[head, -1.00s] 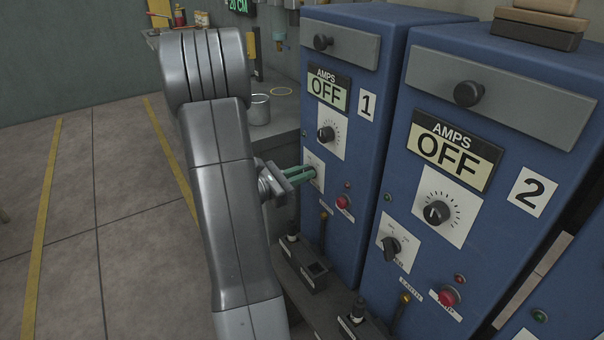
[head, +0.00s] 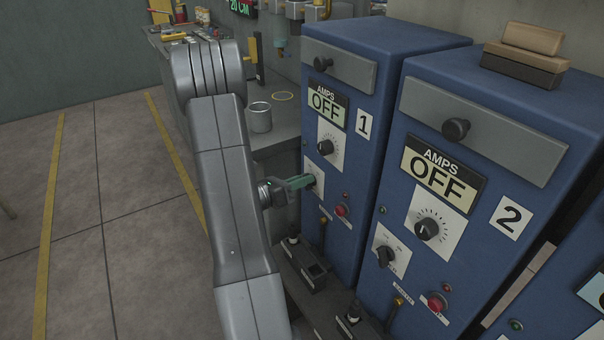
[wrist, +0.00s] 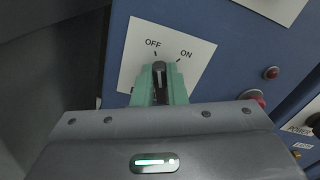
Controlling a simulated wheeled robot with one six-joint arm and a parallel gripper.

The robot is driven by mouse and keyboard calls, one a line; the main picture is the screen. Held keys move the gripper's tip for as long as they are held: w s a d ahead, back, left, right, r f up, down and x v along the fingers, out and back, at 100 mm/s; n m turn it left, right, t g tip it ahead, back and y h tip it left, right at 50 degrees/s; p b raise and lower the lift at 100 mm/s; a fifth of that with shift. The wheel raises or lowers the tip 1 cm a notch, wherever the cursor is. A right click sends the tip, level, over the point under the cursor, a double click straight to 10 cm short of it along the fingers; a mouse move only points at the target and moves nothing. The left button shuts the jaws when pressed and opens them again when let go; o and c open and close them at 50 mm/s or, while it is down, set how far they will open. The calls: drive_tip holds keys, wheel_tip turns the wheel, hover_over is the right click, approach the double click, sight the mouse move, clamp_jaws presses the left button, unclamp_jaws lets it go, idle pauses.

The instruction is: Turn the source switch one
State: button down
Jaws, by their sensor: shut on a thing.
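The source 1 cabinet (head: 345,75) is blue, with the number 1 label (head: 364,123) and an AMPS display (head: 325,104) reading OFF. Its switch plate (wrist: 195,58) has OFF and ON marks in the wrist view. My gripper (wrist: 160,85), with green fingers, is shut on the black switch knob (wrist: 159,72), one finger on each side. The knob's upper end points up, nearer the OFF mark than the ON mark. In the head view my gripper (head: 305,182) meets the cabinet front, and its fingers largely hide the switch.
Source 2 (head: 432,95), also reading OFF, stands close on the right. A red button (head: 341,210) and a small lever (head: 323,222) sit below the switch. A metal cup (head: 259,117) stands on the bench behind. The floor at left is clear.

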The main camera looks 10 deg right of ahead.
drive_tip(key=shift+n+p, duration=0.5)
drive_tip(key=shift+n, duration=0.1)
drive_tip(key=c, duration=1.5)
unclamp_jaws()
drive_tip(key=shift+o, duration=0.2)
drive_tip(key=shift+a, duration=0.1)
drive_tip(key=v, duration=1.3)
drive_tip(key=shift+a, duration=0.35)
drive_tip(key=shift+d, duration=0.15)
drive_tip(key=x, duration=1.3)
drive_tip(key=shift+d, duration=0.3)
